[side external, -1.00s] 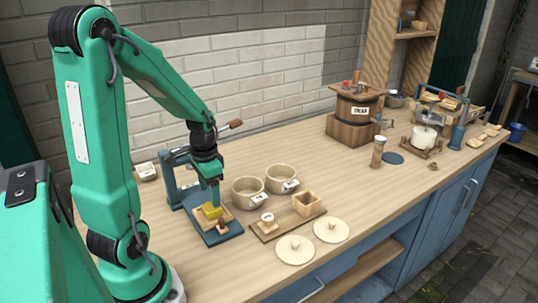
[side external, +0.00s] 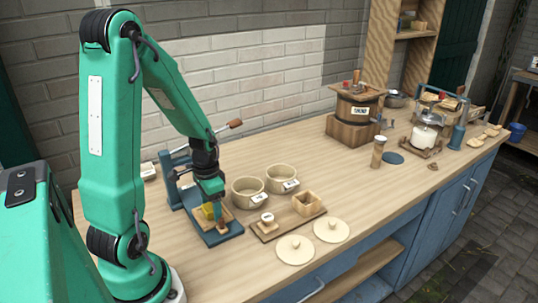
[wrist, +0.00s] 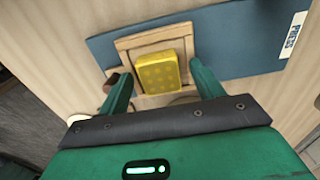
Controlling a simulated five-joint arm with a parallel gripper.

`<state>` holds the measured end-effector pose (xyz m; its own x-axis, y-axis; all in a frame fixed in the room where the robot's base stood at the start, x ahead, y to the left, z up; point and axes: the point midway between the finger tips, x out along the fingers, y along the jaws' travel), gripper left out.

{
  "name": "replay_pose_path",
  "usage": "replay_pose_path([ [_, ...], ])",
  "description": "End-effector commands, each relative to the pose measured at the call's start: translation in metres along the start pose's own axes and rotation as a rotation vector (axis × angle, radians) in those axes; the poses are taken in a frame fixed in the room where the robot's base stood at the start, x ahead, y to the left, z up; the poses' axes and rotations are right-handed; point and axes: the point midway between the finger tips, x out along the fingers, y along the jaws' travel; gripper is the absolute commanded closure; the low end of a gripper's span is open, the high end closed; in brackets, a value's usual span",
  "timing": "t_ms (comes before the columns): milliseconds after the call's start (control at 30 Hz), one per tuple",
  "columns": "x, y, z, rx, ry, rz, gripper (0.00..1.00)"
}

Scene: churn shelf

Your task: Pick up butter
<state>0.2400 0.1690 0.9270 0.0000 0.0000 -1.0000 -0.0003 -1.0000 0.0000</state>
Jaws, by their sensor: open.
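The butter (wrist: 160,73) is a yellow block with a dimpled top. It lies in a shallow wooden frame (wrist: 124,45) on the blue press board (wrist: 232,32), which carries a "PRESS" label. It also shows in the side external view (side external: 208,211), partly hidden by my gripper. My gripper (wrist: 157,84) is open, with one green finger on each side of the butter's near end. Visible gaps separate the fingers from the butter in the wrist view. In the side external view my gripper (side external: 217,208) points down over the board.
The blue press upright (side external: 170,180) stands at the board's back. Two cream pots (side external: 248,196) stand to the right. A wooden tray (side external: 262,234) holds a small cup and a square box. Two round lids (side external: 294,250) lie in front. The churn (side external: 352,115) is farther back.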

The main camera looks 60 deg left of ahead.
Motion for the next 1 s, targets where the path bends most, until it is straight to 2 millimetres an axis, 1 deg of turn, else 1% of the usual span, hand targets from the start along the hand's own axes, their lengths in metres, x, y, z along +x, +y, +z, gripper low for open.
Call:
replay_pose_path([
  [167, -0.0002, -0.0001, -0.0001, 0.0, 0.0, 0.0, 0.34],
  [200, -0.0002, 0.0, -0.0001, 0.0, 0.0, 0.0, 0.36],
  [367, -0.0003, -0.0001, -0.0001, 0.0, 0.0, 0.0, 0.67],
  [400, -0.0003, -0.0001, -0.0001, 0.0, 0.0, 0.0, 0.75],
  [433, -0.0003, -0.0001, -0.0001, 0.0, 0.0, 0.0, 0.8],
  [767, -0.0009, -0.0001, -0.0002, 0.0, 0.0, 0.0, 0.8],
  [1000, -0.009, -0.0005, -0.0007, 0.0, 0.002, -0.001, 0.8],
])
